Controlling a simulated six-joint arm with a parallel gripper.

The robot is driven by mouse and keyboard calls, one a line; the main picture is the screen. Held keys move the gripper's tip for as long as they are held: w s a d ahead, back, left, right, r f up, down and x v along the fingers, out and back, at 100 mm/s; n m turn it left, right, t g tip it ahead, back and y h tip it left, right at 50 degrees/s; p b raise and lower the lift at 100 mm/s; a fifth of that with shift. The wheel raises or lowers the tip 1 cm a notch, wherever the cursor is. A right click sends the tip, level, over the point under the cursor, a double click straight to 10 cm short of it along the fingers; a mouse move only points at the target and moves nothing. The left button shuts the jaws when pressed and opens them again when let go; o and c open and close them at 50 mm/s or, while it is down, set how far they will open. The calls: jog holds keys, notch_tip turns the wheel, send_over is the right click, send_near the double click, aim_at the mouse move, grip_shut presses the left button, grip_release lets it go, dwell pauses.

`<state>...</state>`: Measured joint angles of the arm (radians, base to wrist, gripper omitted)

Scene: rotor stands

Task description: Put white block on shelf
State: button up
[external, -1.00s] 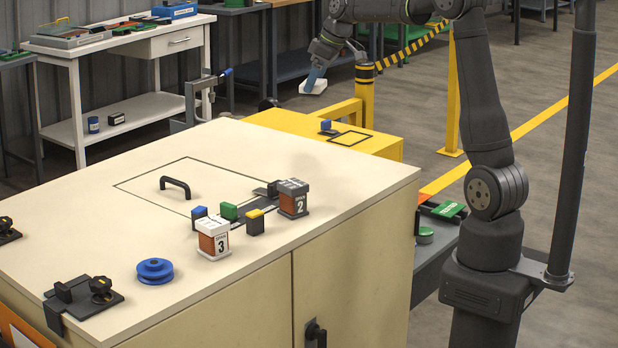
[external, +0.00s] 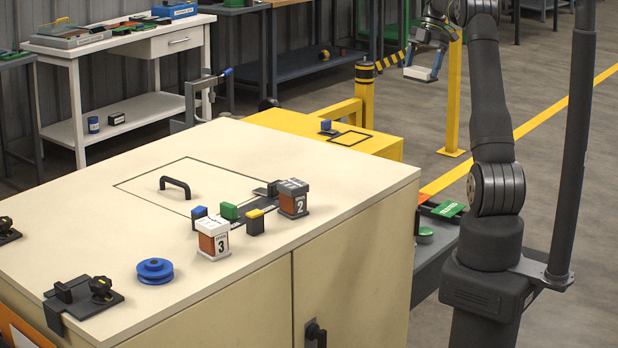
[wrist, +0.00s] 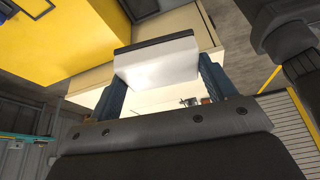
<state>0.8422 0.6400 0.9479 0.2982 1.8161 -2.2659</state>
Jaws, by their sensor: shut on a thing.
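The white block (external: 419,73) is held in my gripper (external: 422,66) at the upper right of the external view, in the air beyond the yellow table. In the wrist view the white block (wrist: 156,62) sits between the two blue fingers of my gripper (wrist: 160,75), which are shut on its sides. The block has a dark strip along one edge. Which surface is the shelf is not clear; a white bench (external: 60,130) with a lower shelf stands at the back left.
The cream cabinet (external: 330,195) carries two numbered units (external: 213,240), small coloured blocks, a blue pulley (external: 155,271) and a black handle (external: 175,186). A yellow table (external: 385,147) with a black outlined square lies behind it. A yellow post (external: 364,95) stands near my gripper.

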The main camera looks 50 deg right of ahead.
notch_tip(320, 180, down, 33)
jog(key=s+d+n, duration=0.1)
jog(key=s+d, duration=0.2)
jog(key=w+a+f, duration=0.1)
jog(key=w+f, duration=0.1)
jog(key=w, duration=0.1)
jog(key=w+a+f, duration=0.2)
jog(key=w+f, duration=0.1)
jog(key=w, duration=0.1)
jog(key=w+a+f, duration=0.2)
jog(key=w, duration=0.1)
jog(key=shift+w+f, duration=0.2)
jog(key=shift+w, duration=0.2)
jog(key=shift+f, duration=2.05)
jog(key=o, duration=1.1)
jog(key=shift+f, duration=0.1)
jog(key=v, duration=1.2)
jog(key=shift+w+a, duration=0.1)
jog(key=shift+w, duration=0.15)
